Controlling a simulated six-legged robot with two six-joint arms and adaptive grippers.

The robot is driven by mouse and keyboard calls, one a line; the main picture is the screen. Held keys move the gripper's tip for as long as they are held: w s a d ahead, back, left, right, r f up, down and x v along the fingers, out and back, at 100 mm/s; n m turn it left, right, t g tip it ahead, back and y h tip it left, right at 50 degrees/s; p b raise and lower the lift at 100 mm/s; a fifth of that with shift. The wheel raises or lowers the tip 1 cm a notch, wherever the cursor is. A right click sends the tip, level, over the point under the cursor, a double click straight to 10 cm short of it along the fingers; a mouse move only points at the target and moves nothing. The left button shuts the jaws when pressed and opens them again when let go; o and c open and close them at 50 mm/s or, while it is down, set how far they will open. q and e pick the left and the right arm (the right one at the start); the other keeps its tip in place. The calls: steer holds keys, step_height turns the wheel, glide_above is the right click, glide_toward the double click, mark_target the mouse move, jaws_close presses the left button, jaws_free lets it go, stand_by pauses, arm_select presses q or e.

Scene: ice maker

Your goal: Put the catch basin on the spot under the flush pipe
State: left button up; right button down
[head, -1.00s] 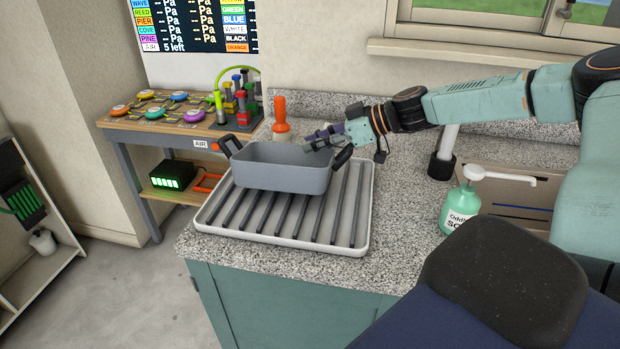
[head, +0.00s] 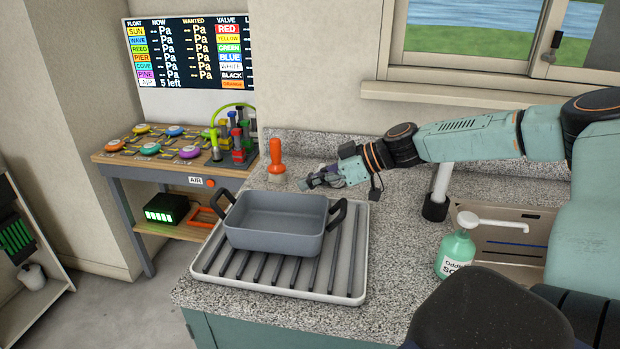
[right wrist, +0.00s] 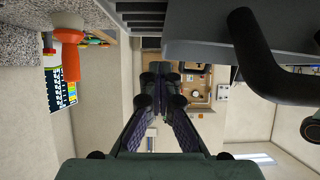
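The catch basin, a grey rectangular tub (head: 272,240) with two black handles, sits upright and empty on a pale slatted rack (head: 350,292) on the counter. My right gripper (head: 306,184) is behind the basin, apart from its right handle (head: 338,213). In the right wrist view its fingertips (right wrist: 160,76) are close together with nothing seen held. The basin's grey wall (right wrist: 205,48) and a black handle (right wrist: 262,62) show at the upper right there. My left gripper is out of view. I cannot make out a flush pipe for certain.
An orange-topped tool (head: 276,158) stands behind the basin; it also shows in the right wrist view (right wrist: 68,55). A soap bottle (head: 456,252) and a white post with black base (head: 440,190) stand to the right. Bare counter (head: 400,240) lies between.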

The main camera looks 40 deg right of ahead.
step_height(320, 180, up, 6)
steer(key=p, duration=0.3)
steer(key=shift+s+f, duration=0.1)
steer(key=shift+s, duration=0.05)
steer(key=shift+w+d, duration=0.15)
steer(key=shift+w, duration=0.1)
